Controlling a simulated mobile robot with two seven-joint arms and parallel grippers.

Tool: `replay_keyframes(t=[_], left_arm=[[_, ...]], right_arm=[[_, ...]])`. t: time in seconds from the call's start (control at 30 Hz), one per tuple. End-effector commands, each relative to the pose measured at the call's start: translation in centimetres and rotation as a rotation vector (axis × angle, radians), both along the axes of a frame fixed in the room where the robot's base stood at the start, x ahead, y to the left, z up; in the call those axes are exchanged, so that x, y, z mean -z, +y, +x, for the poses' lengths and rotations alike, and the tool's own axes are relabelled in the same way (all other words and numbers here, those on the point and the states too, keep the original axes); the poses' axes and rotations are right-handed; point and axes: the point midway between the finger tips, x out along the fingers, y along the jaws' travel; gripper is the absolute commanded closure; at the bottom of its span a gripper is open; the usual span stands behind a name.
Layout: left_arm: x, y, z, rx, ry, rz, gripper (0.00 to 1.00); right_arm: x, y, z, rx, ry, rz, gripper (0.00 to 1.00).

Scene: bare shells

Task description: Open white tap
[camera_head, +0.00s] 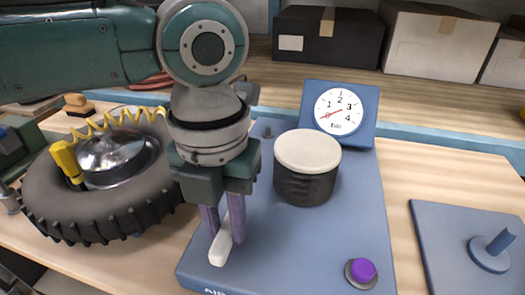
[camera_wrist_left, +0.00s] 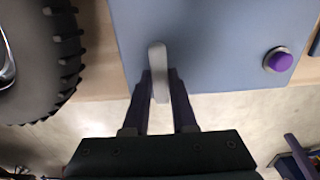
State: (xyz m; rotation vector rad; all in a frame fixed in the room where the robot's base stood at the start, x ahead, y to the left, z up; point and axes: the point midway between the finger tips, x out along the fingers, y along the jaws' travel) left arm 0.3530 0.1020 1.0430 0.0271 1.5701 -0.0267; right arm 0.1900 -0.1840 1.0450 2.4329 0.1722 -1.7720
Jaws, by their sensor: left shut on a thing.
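The white tap lever (camera_head: 221,246) is a short pale bar at the front left of a blue board (camera_head: 330,225). In the left wrist view the lever (camera_wrist_left: 157,56) runs lengthwise, in line with the fingers, over the board's edge. My left gripper (camera_head: 226,236) points down with its purple fingers on either side of the lever, shut on it. In the left wrist view the gripper (camera_wrist_left: 160,84) has one finger along each side of it. The tap's mount is partly hidden by the fingers.
On the board are a dark pot with a cream lid (camera_head: 307,150), a dial gauge (camera_head: 340,111) and a purple button (camera_head: 362,271). A large tyre (camera_head: 95,205) lies close on the left. A blue plate with a peg (camera_head: 445,245) is at right. Boxes (camera_head: 327,36) line the back.

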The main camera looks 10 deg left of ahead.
Motion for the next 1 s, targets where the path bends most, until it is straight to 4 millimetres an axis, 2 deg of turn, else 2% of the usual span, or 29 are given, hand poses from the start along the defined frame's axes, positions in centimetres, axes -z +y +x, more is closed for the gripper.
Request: replay_keyframes(t=[0.23, 0.43, 1.0], left_arm=[[-0.1, 0.0, 0.0, -0.023, 0.001, 0.000, 1.00], [-0.2, 0.0, -0.1, -0.112, 0.003, 0.000, 1.00], [-0.3, 0.0, -0.1, -0.623, 0.004, 0.000, 1.00]], right_arm=[[-0.3, 0.0, 0.0, -0.002, 0.000, -0.002, 0.00], [-1.2, 0.0, 0.0, -0.001, 0.000, -0.001, 0.00], [-5.0, 0.0, 0.0, 0.001, -0.001, 0.001, 0.00]])
